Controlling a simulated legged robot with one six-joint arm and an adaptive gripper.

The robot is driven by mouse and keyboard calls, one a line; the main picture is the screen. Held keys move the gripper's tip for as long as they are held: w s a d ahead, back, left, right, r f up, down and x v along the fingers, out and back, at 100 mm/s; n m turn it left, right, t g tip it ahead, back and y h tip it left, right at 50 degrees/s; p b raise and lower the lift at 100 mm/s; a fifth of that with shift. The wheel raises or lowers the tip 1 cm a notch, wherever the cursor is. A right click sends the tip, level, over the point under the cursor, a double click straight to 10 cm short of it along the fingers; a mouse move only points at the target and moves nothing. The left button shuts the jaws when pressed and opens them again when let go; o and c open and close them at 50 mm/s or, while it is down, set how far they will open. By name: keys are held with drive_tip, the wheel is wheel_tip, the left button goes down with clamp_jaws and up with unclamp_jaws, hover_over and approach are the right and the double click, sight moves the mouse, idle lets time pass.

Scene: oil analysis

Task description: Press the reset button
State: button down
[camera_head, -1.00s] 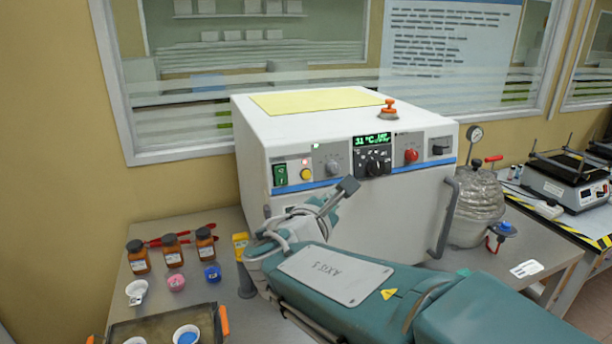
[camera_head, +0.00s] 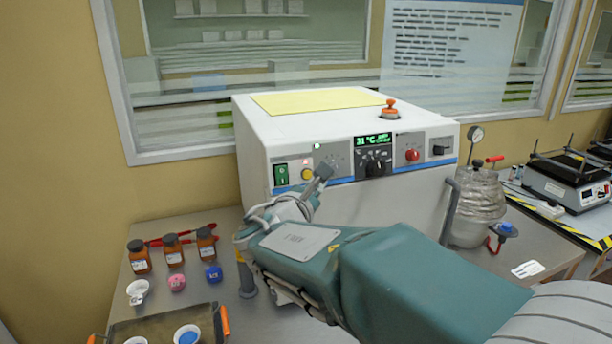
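The white oven-like machine (camera_head: 410,220) stands on the bench with a control panel along its upper front. The panel carries a green rocker switch (camera_head: 281,175), a yellow round button (camera_head: 307,174), a grey knob (camera_head: 334,164) partly covered by my gripper, a dark dial (camera_head: 375,168) and a red round button (camera_head: 412,155). Labels are too small to read, so I cannot tell which is reset. My gripper (camera_head: 323,171) looks shut and empty, just right of the yellow button. Contact cannot be told.
An orange-red knob (camera_head: 390,108) sits on the machine's top. Brown bottles (camera_head: 172,250) and small cups (camera_head: 177,283) stand on the bench at left. A metal vessel with a gauge (camera_head: 478,205) stands at right. My arm covers the bench's middle.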

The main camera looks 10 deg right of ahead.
drive_tip(key=shift+w+a+f, duration=0.1)
drive_tip(key=shift+w+f, duration=0.1)
drive_tip(key=shift+w, duration=0.65)
drive_tip(key=shift+w+a+f, duration=0.1)
drive_tip(key=shift+w+f, duration=0.1)
drive_tip(key=shift+w, duration=0.65)
drive_tip(key=shift+w, duration=0.1)
drive_tip(key=shift+w, duration=0.25)
drive_tip(key=shift+w, duration=0.35)
idle(0.7)
drive_tip(key=shift+s, duration=0.1)
drive_tip(key=shift+s+d, duration=0.1)
drive_tip(key=shift+s, duration=0.6)
drive_tip(key=shift+r, duration=0.1)
drive_tip(key=s, duration=0.3)
drive_tip(key=s+r, duration=0.1)
drive_tip(key=s, duration=0.1)
drive_tip(key=shift+d, duration=0.25)
